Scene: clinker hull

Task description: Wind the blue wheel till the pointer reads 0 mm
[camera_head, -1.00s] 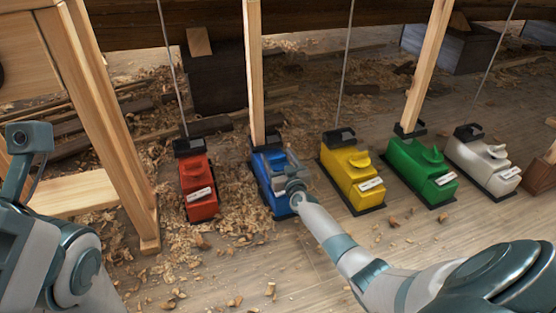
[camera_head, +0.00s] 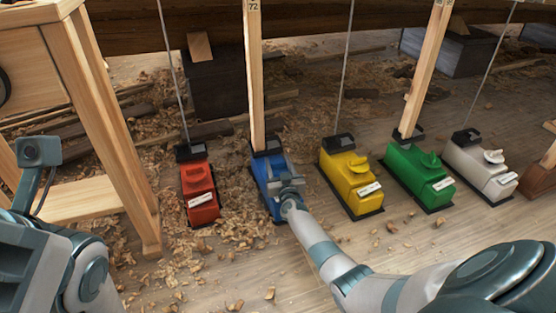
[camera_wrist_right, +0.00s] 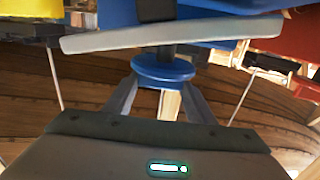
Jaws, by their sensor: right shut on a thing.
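The blue box (camera_head: 262,184) stands on the floor between the red and yellow ones. A wooden post (camera_head: 255,85) rises from its back, with a label reading 72 at the top edge. My right gripper (camera_head: 284,182) is over the top of the blue box and hides much of it. In the right wrist view the blue wheel (camera_wrist_right: 165,72) is a round disc between my two fingers, which are shut on it. A grey bar crosses just beyond the wheel. I cannot make out a pointer. Part of my left arm shows at the left, but its gripper does not.
A red box (camera_head: 197,182) stands left of the blue one. A yellow box (camera_head: 351,182), a green box (camera_head: 416,173) and a white box (camera_head: 482,172) stand to the right. A wooden trestle (camera_head: 110,130) is at the left. Shavings litter the floor.

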